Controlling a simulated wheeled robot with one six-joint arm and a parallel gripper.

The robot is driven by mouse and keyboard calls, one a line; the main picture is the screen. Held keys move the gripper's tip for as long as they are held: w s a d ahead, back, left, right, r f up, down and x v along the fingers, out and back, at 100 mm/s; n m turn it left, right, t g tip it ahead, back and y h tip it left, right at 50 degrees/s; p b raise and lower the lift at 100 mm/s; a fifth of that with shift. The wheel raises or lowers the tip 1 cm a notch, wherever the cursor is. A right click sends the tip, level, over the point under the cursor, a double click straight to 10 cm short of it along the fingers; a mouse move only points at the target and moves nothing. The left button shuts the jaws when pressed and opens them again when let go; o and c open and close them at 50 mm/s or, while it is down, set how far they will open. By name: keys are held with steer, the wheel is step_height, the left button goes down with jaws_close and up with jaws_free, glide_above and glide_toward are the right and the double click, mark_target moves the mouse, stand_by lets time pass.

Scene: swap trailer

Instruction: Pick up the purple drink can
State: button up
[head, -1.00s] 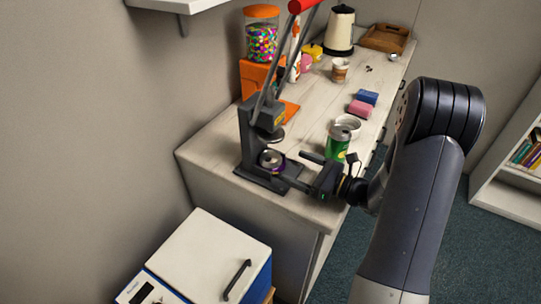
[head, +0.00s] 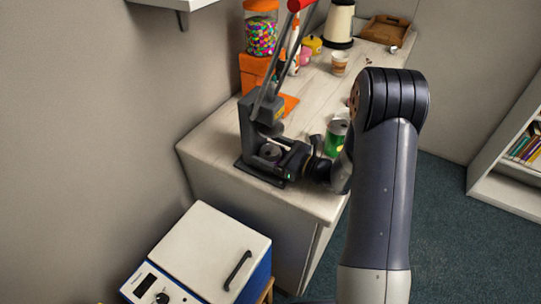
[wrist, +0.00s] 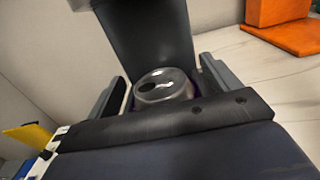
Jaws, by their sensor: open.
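The purple drink can (wrist: 163,88) stands upright in the dark lever press (head: 250,125) at the near left of the counter. The wrist view shows its silver top and a sliver of purple side. My gripper (wrist: 168,85) is open, with one finger on each side of the can and the can between them. Its lower part is hidden behind my gripper's body. In the head view my gripper (head: 284,160) is at the press base and covers most of the can. I cannot tell whether the fingers touch it.
A green can (head: 335,138) stands right behind my wrist. The press's upright rises just behind the purple can. A white-lidded box (head: 205,250) sits below left.

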steer(key=shift+c, duration=0.4)
steer(key=c, duration=1)
